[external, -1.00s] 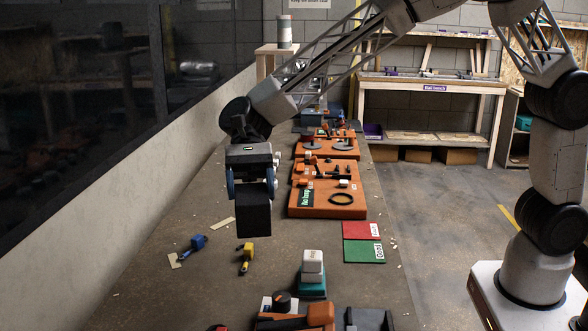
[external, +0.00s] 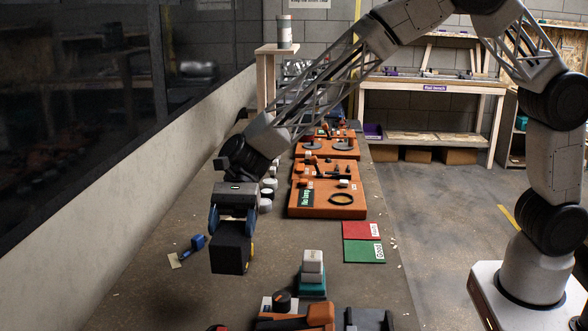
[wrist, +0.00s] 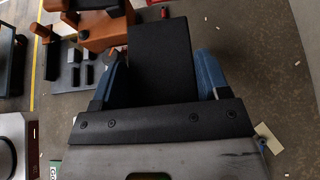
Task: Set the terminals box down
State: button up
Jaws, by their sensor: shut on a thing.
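The terminals box looks to be the plain black box (external: 230,255) in my gripper (external: 232,230); no label on it is readable. My gripper is shut on it, with a blue finger on each side. In the external view the box hangs below the gripper over the left part of the bench, and I cannot tell whether its underside touches the surface. In the wrist view the black box (wrist: 160,60) sits between the blue fingers of my gripper (wrist: 162,78), and its far end hides part of the bench.
A blue-handled tool (external: 197,242) lies left of the box. A teal and white block (external: 312,272) stands to the right. Red (external: 361,230) and green (external: 363,251) mats lie farther right. Orange boards (external: 325,200) run along the bench's back. Bare bench lies in front of the box.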

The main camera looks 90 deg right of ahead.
jog(key=shift+f, duration=0.15)
jog(key=shift+f, duration=3.15)
jog(key=shift+f, duration=1.85)
jog(key=shift+f, duration=0.15)
jog(key=o, duration=1)
jog(key=v, duration=1.2)
